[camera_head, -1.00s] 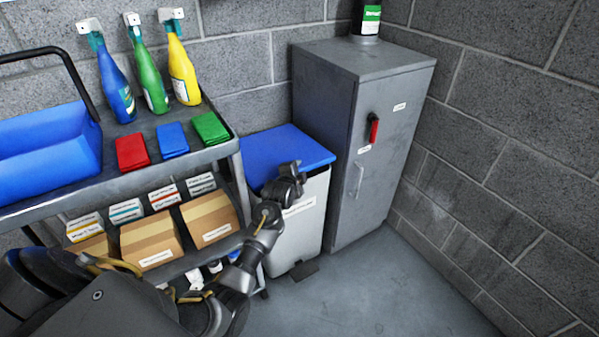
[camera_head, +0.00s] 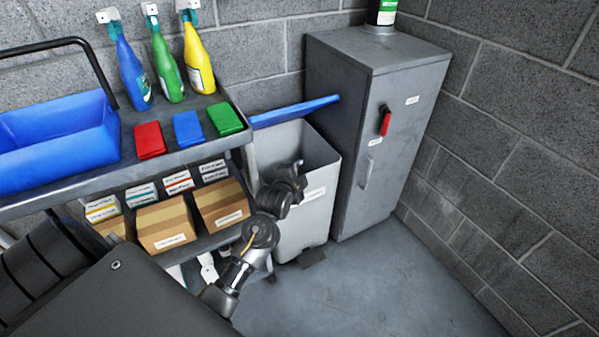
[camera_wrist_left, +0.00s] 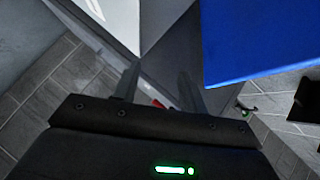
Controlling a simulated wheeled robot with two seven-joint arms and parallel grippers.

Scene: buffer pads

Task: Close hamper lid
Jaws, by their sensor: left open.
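The hamper (camera_head: 318,208) is a pale grey bin with a label, standing between the shelf cart and the grey cabinet. Its blue lid (camera_head: 295,111) is raised and seen nearly edge-on behind the rim, so the bin's mouth is open. My left gripper (camera_head: 299,168) is at the hamper's front left, near the rim and below the lid, apart from the lid. In the left wrist view my gripper (camera_wrist_left: 158,86) has its two fingers spread with nothing between them. The blue lid (camera_wrist_left: 262,38) fills the upper right there. My right gripper is not in view.
The cart (camera_head: 75,191) at left holds a blue tub (camera_head: 60,140), folded cloths, hanging spray bottles and cardboard boxes. The grey cabinet (camera_head: 350,150) stands close to the hamper's right. A dark pedal (camera_head: 311,257) is at the hamper's foot. The floor (camera_head: 370,285) in front is clear.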

